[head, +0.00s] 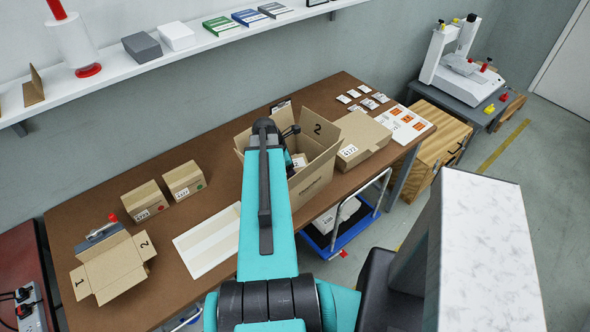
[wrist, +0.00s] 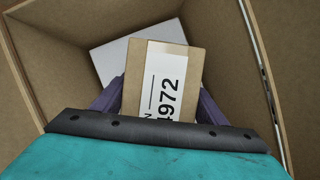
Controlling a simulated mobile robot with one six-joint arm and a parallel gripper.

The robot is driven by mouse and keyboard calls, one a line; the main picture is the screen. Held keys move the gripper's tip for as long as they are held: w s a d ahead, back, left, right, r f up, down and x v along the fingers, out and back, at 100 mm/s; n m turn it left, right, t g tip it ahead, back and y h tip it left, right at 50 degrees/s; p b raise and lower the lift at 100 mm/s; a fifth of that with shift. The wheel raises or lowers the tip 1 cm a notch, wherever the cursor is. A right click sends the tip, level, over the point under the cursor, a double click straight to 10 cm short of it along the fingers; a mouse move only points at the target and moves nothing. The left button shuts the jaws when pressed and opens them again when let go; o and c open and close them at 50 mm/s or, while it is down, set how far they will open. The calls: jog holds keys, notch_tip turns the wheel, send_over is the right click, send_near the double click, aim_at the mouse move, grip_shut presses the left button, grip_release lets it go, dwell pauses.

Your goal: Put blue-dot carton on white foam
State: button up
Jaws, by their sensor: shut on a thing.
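My gripper (wrist: 160,98) is inside the open cardboard box marked 2 (head: 318,170), shut on a small brown carton (wrist: 172,55) with a white label ending in 972. The purple fingers are at the carton's two sides. No dot shows on its visible face, so I cannot confirm its colour. A pale white slab (wrist: 108,58), probably the white foam, lies in the box beyond and partly behind the carton. I cannot tell whether the carton touches it. In the head view the arm hides most of the gripper, and the held carton (head: 299,160) shows only in part.
The box walls (wrist: 60,40) rise close around the gripper. On the table stand a red-dot carton (head: 145,202), a green-dot carton (head: 184,180), a flat taped panel (head: 208,240), an open box marked 1 (head: 115,268) and a closed box (head: 362,138). A white block (head: 178,36) is on the shelf.

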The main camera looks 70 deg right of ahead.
jog(key=shift+f, duration=0.15)
jog(key=o, duration=1.5)
jog(key=shift+r, duration=0.3)
jog(key=shift+b+v, duration=1.75)
jog(key=shift+v, duration=4.15)
jog(key=shift+w, duration=0.1)
